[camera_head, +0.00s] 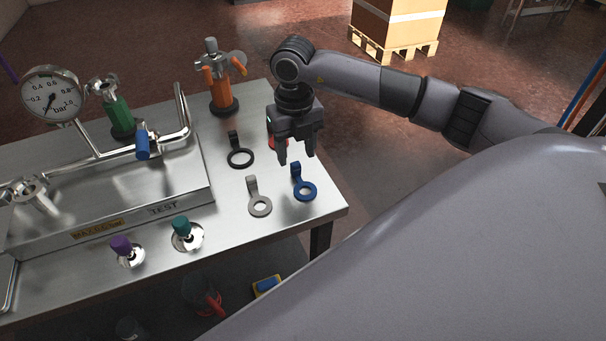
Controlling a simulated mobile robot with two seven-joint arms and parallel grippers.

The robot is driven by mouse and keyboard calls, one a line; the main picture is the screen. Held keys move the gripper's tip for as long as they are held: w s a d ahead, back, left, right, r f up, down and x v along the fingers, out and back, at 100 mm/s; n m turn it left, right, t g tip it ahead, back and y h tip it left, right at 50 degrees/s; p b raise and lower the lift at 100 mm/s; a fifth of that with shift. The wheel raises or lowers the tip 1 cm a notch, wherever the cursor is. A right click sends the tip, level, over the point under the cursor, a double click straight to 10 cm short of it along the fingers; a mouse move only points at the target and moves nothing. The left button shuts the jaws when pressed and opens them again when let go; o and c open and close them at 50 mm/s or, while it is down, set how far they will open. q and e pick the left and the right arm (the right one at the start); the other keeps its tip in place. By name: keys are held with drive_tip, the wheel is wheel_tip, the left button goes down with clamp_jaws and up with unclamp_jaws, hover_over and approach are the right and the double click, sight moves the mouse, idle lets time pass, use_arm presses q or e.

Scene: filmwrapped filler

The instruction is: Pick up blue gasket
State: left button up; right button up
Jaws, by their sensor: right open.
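The blue gasket (305,189) lies near the right edge of the metal table (230,235). It is a ring with a tab that points to the back. My right gripper (296,158) points down just behind and above the tab, with its two fingers apart and nothing between them. I cannot tell whether a fingertip touches the tab. My left gripper is not in view.
A grey gasket (259,206) and a black gasket (240,157) lie left of the blue one. A red item (271,140) is partly hidden behind my right gripper. A test rig with a gauge (52,92) fills the left. The table's front right corner is clear.

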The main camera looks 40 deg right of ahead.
sight(297, 165)
wheel_tip(297, 165, down, 4)
drive_tip(key=shift+f, duration=0.1)
clamp_jaws()
drive_tip(key=shift+r, duration=0.2)
